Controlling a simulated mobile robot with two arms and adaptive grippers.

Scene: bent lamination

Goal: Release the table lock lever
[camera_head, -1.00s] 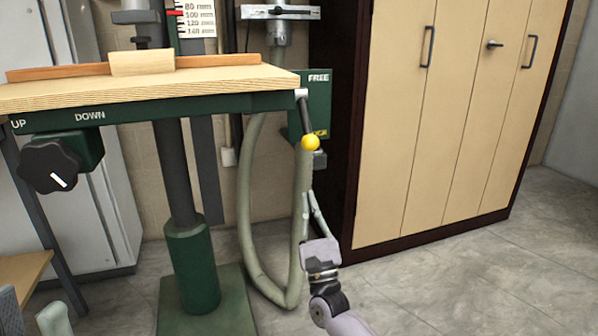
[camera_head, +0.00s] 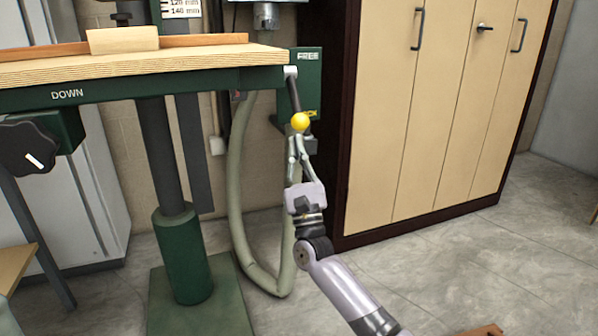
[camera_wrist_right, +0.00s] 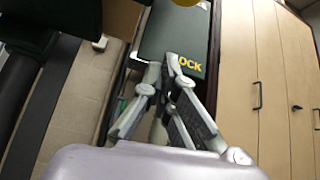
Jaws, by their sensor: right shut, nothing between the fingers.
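The lock lever (camera_head: 294,94) is a dark rod at the right end of the green table frame. It hangs down from a pale pivot and ends in a yellow ball knob (camera_head: 300,122). The green plate behind it reads FREE at its top, with a yellow mark low down. My right gripper (camera_head: 298,142) is shut and empty, its fingertips pointing up just below the knob. In the right wrist view, the shut fingertips (camera_wrist_right: 163,70) are in front of the yellow LOCK lettering, and the knob (camera_wrist_right: 182,6) shows at the top edge. Contact with the knob cannot be told. My left gripper is not in view.
The wooden tabletop (camera_head: 130,65) stands on a green column (camera_head: 183,262). A black dial (camera_head: 27,148) is at the left. A thick hose (camera_head: 240,215) hangs behind the lever. A tall cabinet (camera_head: 385,130) stands right. The floor in front of it is mostly clear.

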